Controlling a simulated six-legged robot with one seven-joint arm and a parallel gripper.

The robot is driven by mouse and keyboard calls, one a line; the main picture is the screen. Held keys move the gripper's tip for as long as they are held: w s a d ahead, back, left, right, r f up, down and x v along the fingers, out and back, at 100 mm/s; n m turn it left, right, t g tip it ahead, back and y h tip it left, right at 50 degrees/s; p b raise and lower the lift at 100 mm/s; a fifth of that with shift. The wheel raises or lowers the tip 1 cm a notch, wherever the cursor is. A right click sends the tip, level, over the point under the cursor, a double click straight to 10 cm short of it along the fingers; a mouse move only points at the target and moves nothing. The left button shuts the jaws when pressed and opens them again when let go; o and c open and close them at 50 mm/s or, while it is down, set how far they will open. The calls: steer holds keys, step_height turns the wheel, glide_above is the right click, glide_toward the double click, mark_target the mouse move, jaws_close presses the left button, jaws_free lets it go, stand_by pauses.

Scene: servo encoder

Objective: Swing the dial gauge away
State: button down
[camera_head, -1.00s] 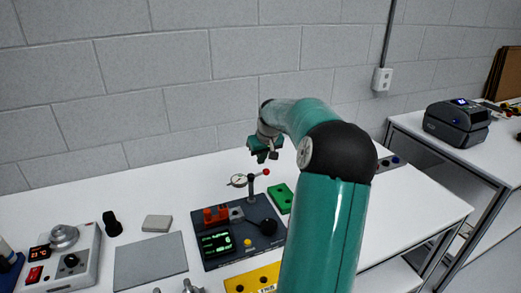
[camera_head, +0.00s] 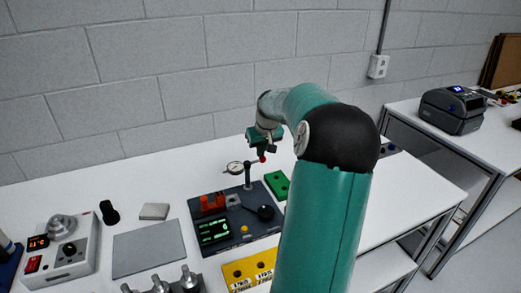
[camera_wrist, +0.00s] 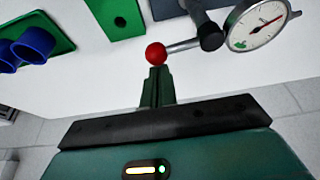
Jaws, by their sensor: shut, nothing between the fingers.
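The dial gauge (camera_head: 234,168) has a round white face and sits on an arm at the top of a dark post (camera_head: 248,178) on the dark test fixture (camera_head: 270,242). It also shows in the wrist view (camera_wrist: 258,22) at the upper right. A rod with a red ball knob (camera_wrist: 156,54) sticks out from the post. My gripper (camera_head: 262,154) is shut and empty, right at the red knob. In the wrist view its fingertips (camera_wrist: 158,72) are at the knob, seemingly touching it; the knob is not between them.
A green block (camera_head: 277,184) lies right of the fixture, and a yellow plate (camera_head: 249,272) lies in front. A grey pad (camera_head: 148,248) and a white instrument (camera_head: 62,252) stand to the left. The table behind the fixture is clear up to the block wall.

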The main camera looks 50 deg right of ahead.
steer(key=shift+s+a+m, duration=0.15)
steer(key=shift+s+m, duration=0.2)
steer(key=shift+m, duration=0.25)
steer(key=s+m, duration=0.1)
steer(key=m, duration=0.1)
steer(key=a+m+g+h, duration=0.1)
steer(key=shift+s+m, duration=0.35)
steer(key=shift+m, duration=0.05)
steer(key=shift+s+a, duration=0.15)
steer(key=shift+s, duration=0.25)
stand_by(0.4)
